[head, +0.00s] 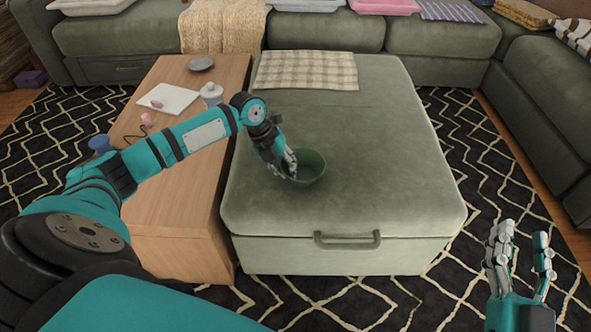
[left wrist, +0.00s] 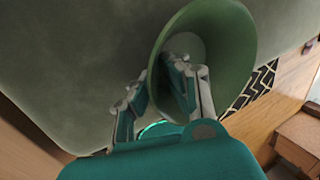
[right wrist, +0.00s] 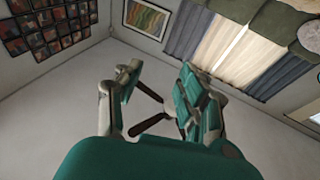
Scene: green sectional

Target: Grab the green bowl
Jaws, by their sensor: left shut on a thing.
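The green bowl (head: 311,168) is on or just above the green ottoman (head: 375,125), near its left side; I cannot tell whether it touches the cushion. My left gripper (head: 287,167) is at the bowl's left rim. In the left wrist view the bowl (left wrist: 232,50) is tilted in the picture, with one finger inside it and one outside. The left gripper (left wrist: 158,88) is shut on the bowl's wall. My right gripper (head: 520,245) is open and empty at the lower right, over the rug. The right wrist view also shows its fingers (right wrist: 155,95) apart with nothing between them.
A wooden table (head: 190,195) stands left of the ottoman, holding a white board (head: 170,99), a grey dish (head: 201,65) and a white jar (head: 212,93). A checked cloth (head: 306,70) lies on the ottoman's far end. The ottoman's right half is clear. Green sofas line the back.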

